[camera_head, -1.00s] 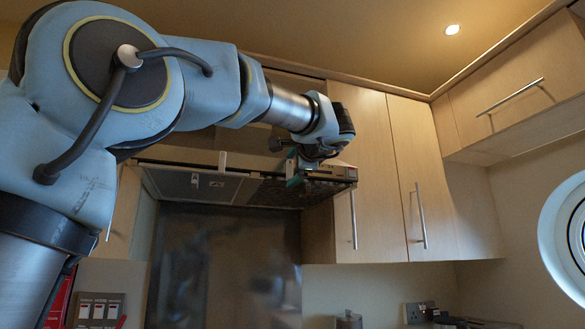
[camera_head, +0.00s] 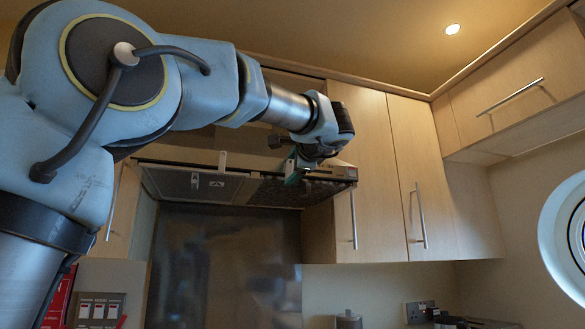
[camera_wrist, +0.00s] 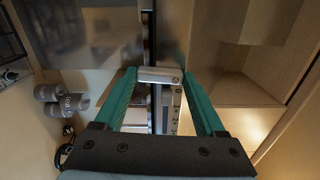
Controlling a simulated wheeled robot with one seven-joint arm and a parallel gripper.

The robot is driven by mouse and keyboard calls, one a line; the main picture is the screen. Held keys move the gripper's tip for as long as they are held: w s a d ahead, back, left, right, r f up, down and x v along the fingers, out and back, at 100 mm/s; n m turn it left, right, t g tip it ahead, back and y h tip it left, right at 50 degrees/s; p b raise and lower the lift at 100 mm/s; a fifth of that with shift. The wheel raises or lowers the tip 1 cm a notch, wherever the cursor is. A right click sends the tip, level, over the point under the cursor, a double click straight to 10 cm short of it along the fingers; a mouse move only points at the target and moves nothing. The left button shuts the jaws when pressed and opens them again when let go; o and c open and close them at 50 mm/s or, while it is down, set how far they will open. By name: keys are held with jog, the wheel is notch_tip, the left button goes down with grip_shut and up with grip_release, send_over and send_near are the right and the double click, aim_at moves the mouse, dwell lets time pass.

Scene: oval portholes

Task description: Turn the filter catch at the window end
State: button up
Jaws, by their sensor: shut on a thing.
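The range hood (camera_head: 165,168) hangs between the wall cupboards, with a pale filter panel (camera_head: 225,190) on the left of its underside and a darker mesh part on the right. My gripper (camera_head: 296,178) is at the right part of the hood, towards the round window. In the wrist view my gripper's green fingers (camera_wrist: 160,76) are shut on a small silvery catch (camera_wrist: 158,73), which lies crosswise between the fingertips. In the head view the held catch is hidden by my gripper. A small light catch (camera_head: 195,181) shows on the left filter panel, apart from my gripper.
Tall cupboard doors (camera_head: 368,170) with bar handles stand close to the right of the hood. A round window (camera_head: 562,240) is at the far right. A dark splashback (camera_head: 225,265) is below the hood. The space under the hood looks clear.

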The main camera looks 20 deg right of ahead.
jog(key=m, duration=0.2)
jog(key=a+m+p, duration=0.1)
jog(key=m, duration=0.1)
jog(key=shift+r+m, duration=0.15)
jog(key=shift+m, duration=0.25)
jog(key=shift+w+a+r+m+p, duration=0.1)
jog(key=shift+m+p, duration=0.45)
jog(key=shift+m, duration=0.55)
jog(key=shift+a+r+m+p, duration=0.1)
jog(key=shift+m+p, duration=0.45)
jog(key=shift+m, duration=0.55)
jog(key=o, duration=1.3)
jog(key=s+b, duration=0.1)
jog(key=s, duration=0.2)
jog(key=s+a+b, duration=0.1)
jog(key=s, duration=0.3)
jog(key=s+b, duration=0.1)
jog(key=s, duration=0.2)
jog(key=shift+s+a+b, duration=0.15)
jog(key=shift+s+b, duration=0.2)
jog(key=shift+s, duration=0.05)
